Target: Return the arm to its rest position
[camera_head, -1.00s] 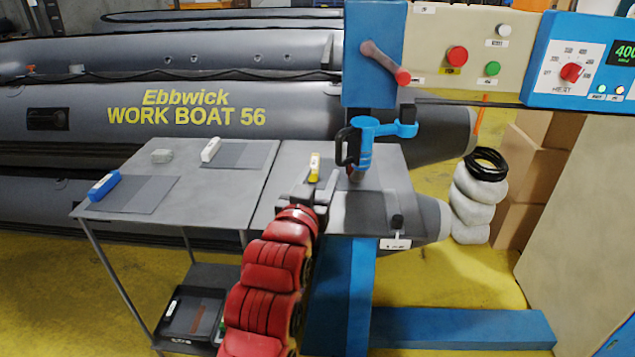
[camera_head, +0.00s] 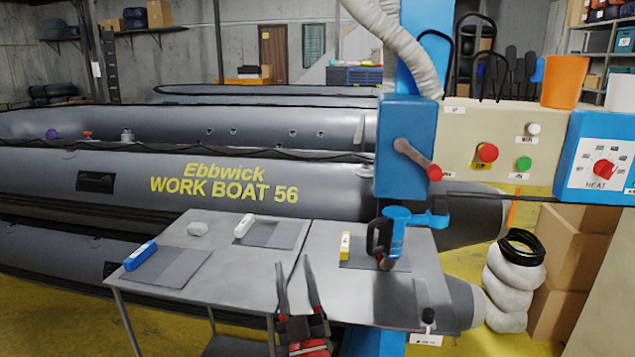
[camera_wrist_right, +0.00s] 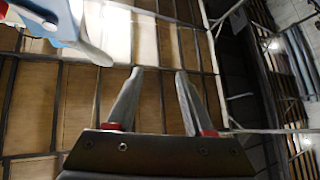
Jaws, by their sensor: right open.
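My right gripper (camera_head: 293,264) shows at the bottom middle of the head view, with its two fingers pointing up and apart. It is over the front of the grey table (camera_head: 285,300), and nothing is between its fingers. In the right wrist view the same gripper (camera_wrist_right: 160,75) is open and empty, against wooden panels (camera_wrist_right: 80,95) with dark bars. Most of my right arm is below the head view. My left gripper is not in view.
A grey boat (camera_head: 330,185) is behind.

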